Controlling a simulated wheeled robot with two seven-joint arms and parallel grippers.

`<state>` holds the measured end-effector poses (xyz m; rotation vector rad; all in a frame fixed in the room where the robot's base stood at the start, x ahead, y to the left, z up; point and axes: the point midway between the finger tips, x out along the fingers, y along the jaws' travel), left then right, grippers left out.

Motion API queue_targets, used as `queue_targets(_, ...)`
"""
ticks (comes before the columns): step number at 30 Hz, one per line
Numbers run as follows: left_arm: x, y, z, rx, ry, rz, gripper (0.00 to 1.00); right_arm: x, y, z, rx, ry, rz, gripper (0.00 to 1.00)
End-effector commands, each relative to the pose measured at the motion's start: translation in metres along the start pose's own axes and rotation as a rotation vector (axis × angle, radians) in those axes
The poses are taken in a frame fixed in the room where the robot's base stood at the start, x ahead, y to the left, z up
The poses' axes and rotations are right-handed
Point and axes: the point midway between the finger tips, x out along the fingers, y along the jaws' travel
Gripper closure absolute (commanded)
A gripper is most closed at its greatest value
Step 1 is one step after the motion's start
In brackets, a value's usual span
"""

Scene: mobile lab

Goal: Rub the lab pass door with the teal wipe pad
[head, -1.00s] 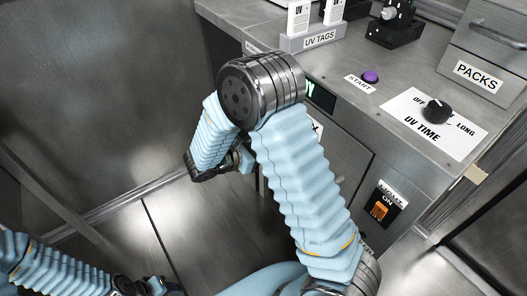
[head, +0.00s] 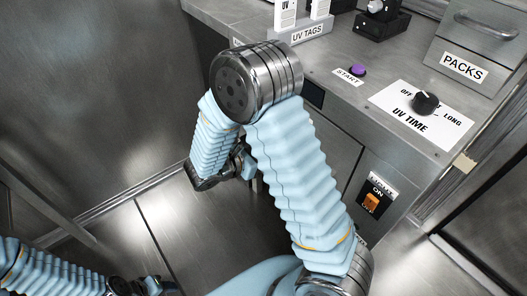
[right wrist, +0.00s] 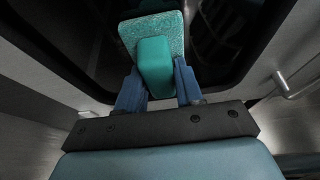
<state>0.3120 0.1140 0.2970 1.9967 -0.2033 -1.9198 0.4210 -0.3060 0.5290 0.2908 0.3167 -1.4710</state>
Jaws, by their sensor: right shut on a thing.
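The teal wipe pad (right wrist: 152,32) has a speckled flat face and a smooth green grip block. My right gripper (right wrist: 156,82) is shut on that block, with a blue finger on each side. Beyond the pad in the right wrist view is a dark, round-cornered panel (right wrist: 225,45) in a pale frame; I cannot tell whether it belongs to the lab pass door, or whether the pad touches it. In the head view my right forearm covers part of the cabinet front, and the pad is not visible. My left gripper (head: 152,286) is at the bottom left, its jaw state unclear.
The steel counter (head: 325,62) carries a UV tags holder (head: 296,38), a purple start button (head: 357,70), a UV time dial (head: 425,103) and a packs drawer (head: 468,52). An orange light switch (head: 371,202) is on the cabinet front. The floor at left is clear.

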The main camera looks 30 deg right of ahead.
Motion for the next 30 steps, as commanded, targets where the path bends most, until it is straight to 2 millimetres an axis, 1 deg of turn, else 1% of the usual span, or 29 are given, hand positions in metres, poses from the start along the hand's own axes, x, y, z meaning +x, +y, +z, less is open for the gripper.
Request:
queue_targets(4, -0.002, 0.001, 0.000, 0.000, 0.000, 0.000, 0.57, 0.001, 0.006, 0.001, 0.002, -0.001, -0.001, 0.93)
queue_targets(12, -0.004, 0.002, 0.000, 0.000, 0.000, 0.000, 0.57, 0.004, 0.033, 0.003, 0.002, -0.003, -0.002, 0.93)
queue_targets(15, -0.005, 0.002, 0.000, 0.000, 0.000, 0.000, 0.57, 0.005, 0.038, 0.003, 0.002, -0.005, -0.003, 0.93)
queue_targets(25, -0.005, 0.002, 0.000, 0.000, 0.000, 0.000, 0.57, 0.006, 0.041, 0.004, 0.004, -0.007, -0.004, 0.92)
queue_targets(28, -0.005, 0.002, 0.000, 0.000, 0.000, 0.000, 0.57, 0.001, 0.041, 0.003, 0.004, -0.007, -0.002, 0.92)
queue_targets(30, -0.006, 0.002, 0.000, 0.000, 0.000, 0.000, 0.57, -0.007, 0.042, -0.001, 0.004, -0.006, 0.000, 0.93)
